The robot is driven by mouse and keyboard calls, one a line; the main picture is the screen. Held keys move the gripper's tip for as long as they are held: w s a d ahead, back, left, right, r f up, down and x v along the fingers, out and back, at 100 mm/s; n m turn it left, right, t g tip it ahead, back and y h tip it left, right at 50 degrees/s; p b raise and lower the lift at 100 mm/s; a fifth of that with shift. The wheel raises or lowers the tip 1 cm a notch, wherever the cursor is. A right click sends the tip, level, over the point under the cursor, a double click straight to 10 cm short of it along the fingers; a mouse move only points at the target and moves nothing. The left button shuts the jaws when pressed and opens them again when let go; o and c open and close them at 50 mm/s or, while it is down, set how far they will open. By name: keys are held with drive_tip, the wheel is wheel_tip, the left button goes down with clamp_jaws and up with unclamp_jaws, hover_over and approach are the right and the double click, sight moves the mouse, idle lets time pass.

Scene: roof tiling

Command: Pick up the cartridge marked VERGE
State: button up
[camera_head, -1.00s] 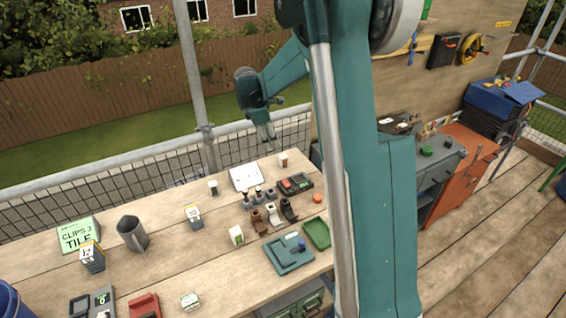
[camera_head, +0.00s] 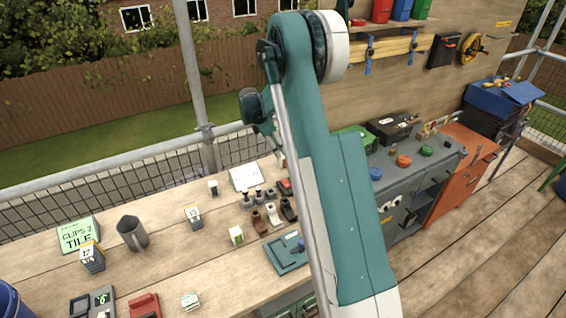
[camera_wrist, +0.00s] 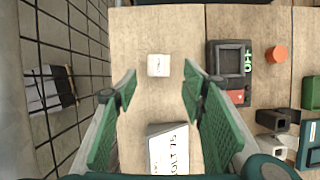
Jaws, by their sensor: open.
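A small white block (camera_wrist: 158,65) with a dark marking on top stands on the wooden bench in the wrist view. The marking is too small to read, so I cannot tell whether it says VERGE. My gripper (camera_wrist: 158,82) is open and empty above the bench, with the block between and slightly beyond its green fingertips in the picture. In the head view my arm hides most of the gripper and that block. Other small white blocks stand on the bench, one behind (camera_head: 213,187) and one with a green mark (camera_head: 237,236). No VERGE label is legible.
A white panel reading VOLT 75 (camera_wrist: 168,152) lies close below the block in the wrist view. A dark device with a red part (camera_wrist: 231,70) and an orange round item (camera_wrist: 276,54) are to the right. Mesh fencing (camera_wrist: 75,45) borders the bench's left.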

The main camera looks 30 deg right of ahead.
sight(283, 161)
drive_tip(key=shift+x, duration=1.3)
drive_tip(key=shift+x, duration=2.6)
drive_tip(key=shift+w+d, duration=0.1)
drive_tip(key=shift+w, duration=0.05)
drive_tip(key=c, duration=0.9)
